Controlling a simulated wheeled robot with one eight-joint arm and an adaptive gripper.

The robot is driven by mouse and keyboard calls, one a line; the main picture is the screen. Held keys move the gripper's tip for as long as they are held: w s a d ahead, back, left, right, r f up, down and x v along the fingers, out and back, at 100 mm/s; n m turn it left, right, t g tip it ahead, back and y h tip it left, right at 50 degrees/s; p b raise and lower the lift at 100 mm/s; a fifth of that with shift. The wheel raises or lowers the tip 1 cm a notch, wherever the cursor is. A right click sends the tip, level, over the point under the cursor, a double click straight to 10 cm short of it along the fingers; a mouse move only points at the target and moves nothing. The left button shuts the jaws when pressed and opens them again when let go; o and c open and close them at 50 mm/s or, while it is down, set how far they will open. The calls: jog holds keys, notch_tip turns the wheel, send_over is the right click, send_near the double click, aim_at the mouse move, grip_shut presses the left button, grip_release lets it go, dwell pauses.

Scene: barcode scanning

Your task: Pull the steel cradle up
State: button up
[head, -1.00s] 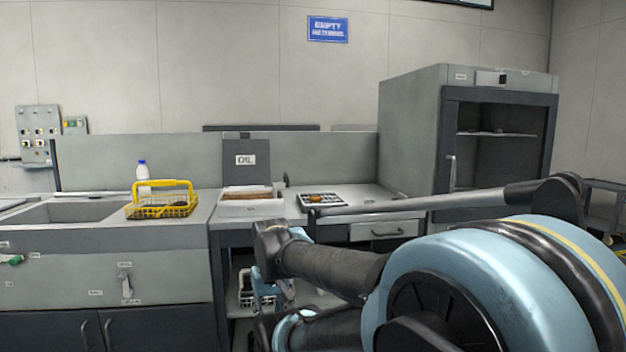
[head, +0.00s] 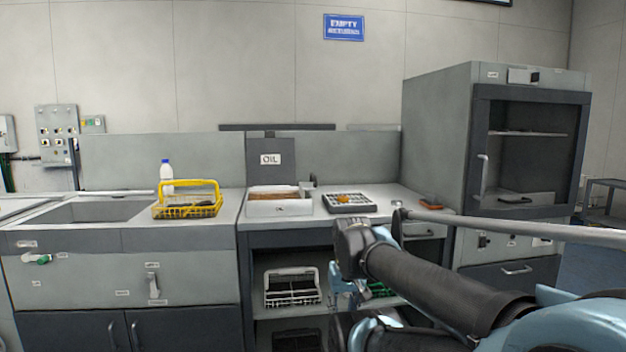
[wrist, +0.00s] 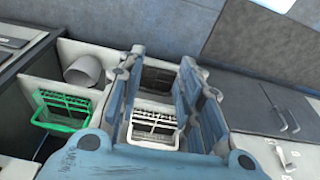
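A pale grey-white cradle (head: 292,287) with dark slots, the likeliest steel cradle, stands on the shelf under the counter. It also shows in the wrist view (wrist: 152,136), between and beyond the fingers. My gripper (wrist: 162,72) is open and empty, with its two blue fingers wide apart. In the head view my gripper (head: 345,294) is partly hidden by my own arm, right of the cradle and apart from it in the picture.
A dark rack (wrist: 156,79) lies beyond. On the counter are a yellow basket (head: 187,211), a white tray (head: 279,208) and a grey tray (head: 348,202).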

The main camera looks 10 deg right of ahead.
jog(key=w+a+r+t, duration=0.1)
jog(key=w+r+t, duration=0.4)
jog(key=w, duration=0.7)
jog(key=w+r+t, duration=0.3)
jog(key=w+r, duration=0.4)
jog(key=w, duration=0.6)
jog(key=m+t, duration=0.2)
jog(key=t, duration=0.6)
send_near(312, 173)
jog(key=w, duration=0.9)
jog(key=shift+w+f, duration=0.2)
jog(key=shift+f, duration=0.15)
grip_shut()
